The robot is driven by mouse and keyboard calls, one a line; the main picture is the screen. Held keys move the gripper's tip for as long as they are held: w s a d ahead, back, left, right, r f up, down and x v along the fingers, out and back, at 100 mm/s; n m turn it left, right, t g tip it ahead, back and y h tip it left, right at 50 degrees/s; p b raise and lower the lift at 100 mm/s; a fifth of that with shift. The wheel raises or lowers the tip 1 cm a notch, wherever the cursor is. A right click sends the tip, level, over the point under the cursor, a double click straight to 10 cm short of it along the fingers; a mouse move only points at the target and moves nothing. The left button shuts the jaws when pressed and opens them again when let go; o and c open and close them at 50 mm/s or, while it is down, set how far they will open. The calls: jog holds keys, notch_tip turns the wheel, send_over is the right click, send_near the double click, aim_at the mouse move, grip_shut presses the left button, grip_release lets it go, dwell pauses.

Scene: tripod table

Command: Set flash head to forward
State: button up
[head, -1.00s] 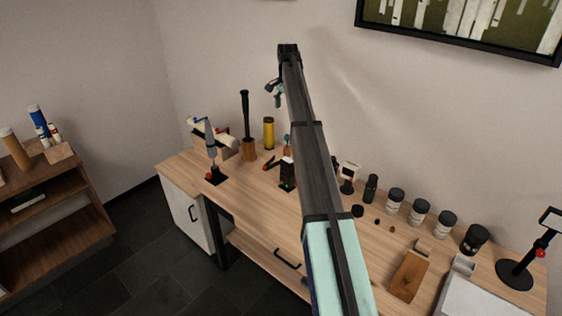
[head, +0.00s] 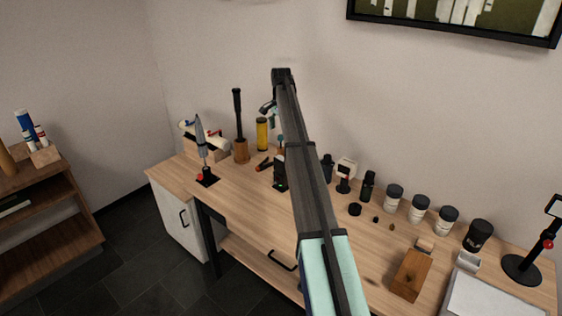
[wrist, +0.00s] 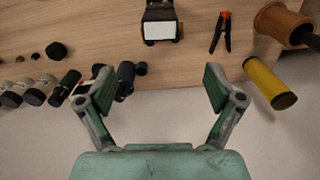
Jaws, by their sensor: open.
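A black flash-like device (head: 280,174) stands upright on the wooden table, partly covered by my arm in the head view. In the wrist view the flash (wrist: 160,28) shows at the top middle with a pale white panel facing the camera; its upper end is cut off by the frame edge. My gripper (wrist: 158,88) is open and empty, its two green fingers spread wide. The flash lies beyond the fingertips, roughly centred between them and apart from them. In the head view my gripper (head: 269,109) is raised above the back of the table.
A white-headed device (head: 346,168) and several jars (head: 393,197) line the table's back.

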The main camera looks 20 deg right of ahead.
aim_at(281, 158)
notch_tip(281, 158, down, 15)
jog(key=p, duration=0.4)
jog(key=shift+c, duration=0.4)
jog(key=c, duration=1.1)
